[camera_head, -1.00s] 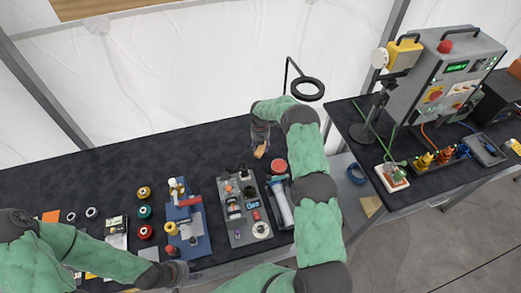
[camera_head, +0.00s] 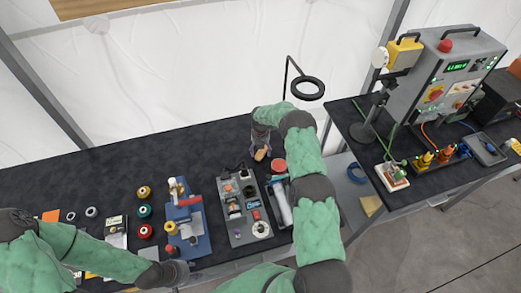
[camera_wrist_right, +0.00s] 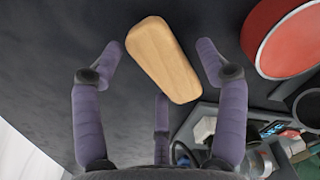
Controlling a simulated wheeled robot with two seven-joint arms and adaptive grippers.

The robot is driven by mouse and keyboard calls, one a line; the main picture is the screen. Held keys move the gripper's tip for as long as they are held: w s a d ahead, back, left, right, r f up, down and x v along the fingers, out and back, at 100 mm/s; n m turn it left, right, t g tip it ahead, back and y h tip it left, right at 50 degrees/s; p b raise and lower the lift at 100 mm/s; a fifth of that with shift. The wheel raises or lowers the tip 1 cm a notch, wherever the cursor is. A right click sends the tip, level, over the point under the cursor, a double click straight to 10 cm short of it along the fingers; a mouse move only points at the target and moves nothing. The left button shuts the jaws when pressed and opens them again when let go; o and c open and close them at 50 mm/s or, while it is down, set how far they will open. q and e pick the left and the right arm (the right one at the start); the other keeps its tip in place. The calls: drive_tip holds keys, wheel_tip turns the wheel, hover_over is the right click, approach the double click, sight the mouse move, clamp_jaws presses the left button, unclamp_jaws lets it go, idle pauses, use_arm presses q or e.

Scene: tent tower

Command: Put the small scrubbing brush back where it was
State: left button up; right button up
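The small scrubbing brush shows as a wooden block (camera_head: 261,154) on the black table, left of the red round container. In the right wrist view the pale wooden block (camera_wrist_right: 163,60) lies between the spread fingers, with a gap on both sides; its bristles are hidden. My right gripper (camera_head: 262,141) is over the brush, pointing down; its three purple fingers (camera_wrist_right: 160,75) are open and hold nothing. My left gripper (camera_head: 168,272) is low at the table's front edge, by the blue fixture; its fingers are too small and dark to read.
A grey tool tray (camera_head: 240,238) and a red-topped container (camera_head: 278,166) stand close to the right gripper. A blue fixture (camera_head: 188,245) and several coloured spools are to the left. A black ring on a stand (camera_head: 308,88) rises behind. The table's back left is clear.

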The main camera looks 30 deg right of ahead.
drive_tip(key=shift+r, duration=0.15)
drive_tip(key=shift+w+r, duration=0.1)
drive_tip(key=shift+r, duration=0.3)
wheel_tip(320, 180, up, 11)
drive_tip(key=shift+b, duration=0.4)
drive_tip(key=shift+r, duration=0.1)
idle(0.8)
